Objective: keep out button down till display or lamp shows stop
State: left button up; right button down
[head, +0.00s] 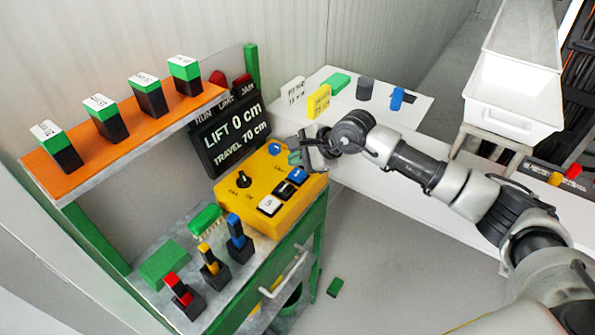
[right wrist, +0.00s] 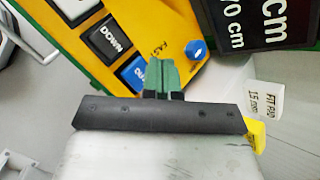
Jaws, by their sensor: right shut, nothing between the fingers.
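The yellow control box (head: 236,208) sits on the green-framed bench. Its blue OUT button (head: 297,175) is at the right end of a row with a black button and a white one; the right wrist view shows OUT too (right wrist: 132,74). My right gripper (head: 294,158) is shut and empty, its green fingertips (right wrist: 162,74) beside the OUT button. I cannot tell whether they touch the box. The black display (head: 232,135) reads LIFT 0 cm and TRAVEL 70 cm. Red lamps (head: 242,81) stand above it, one labelled JAM. My left gripper is not in view.
A blue knob (right wrist: 196,49) marked FAST is close to my right fingertips. The black DOWN button (right wrist: 106,39) adjoins OUT. Red, yellow and blue levers (head: 236,238) stand before the box. An orange shelf (head: 120,148) holds labelled blocks. A white table (head: 405,114) lies behind.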

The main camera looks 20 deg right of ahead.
aim_at(298, 175)
jog(key=shift+r+p, duration=0.7)
jog(key=shift+r, duration=1.3)
